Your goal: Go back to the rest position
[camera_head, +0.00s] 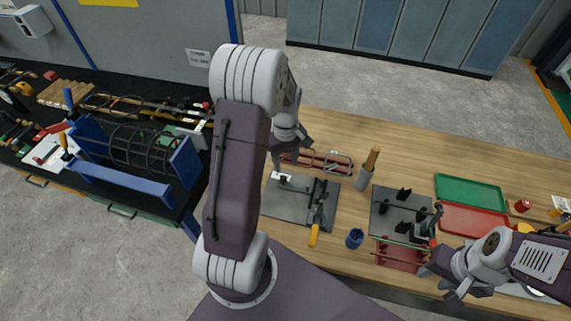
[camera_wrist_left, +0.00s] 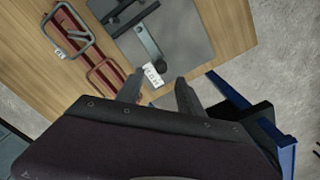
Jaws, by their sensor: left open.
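My left gripper (camera_head: 290,150) is raised over the left part of the wooden table, beyond the bend of my left arm. It is open, and the left wrist view shows nothing between its two separated fingers (camera_wrist_left: 158,90). A white tag (camera_wrist_left: 152,75) on a grey mat (camera_wrist_left: 195,30) appears just beyond the fingertips. My right gripper (camera_head: 440,280) is low at the table's front right, beside a red rack (camera_head: 400,257). Its fingers look spread, and I see nothing held in them.
Near the left gripper are red frames (camera_head: 325,162) and an orange-handled tool (camera_head: 314,235). A blue cup (camera_head: 355,238), a green tray (camera_head: 470,192) and a red tray (camera_head: 473,221) stand further right. A rebar cage (camera_head: 145,148) sits in a blue fixture (camera_head: 120,186) on the left bench.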

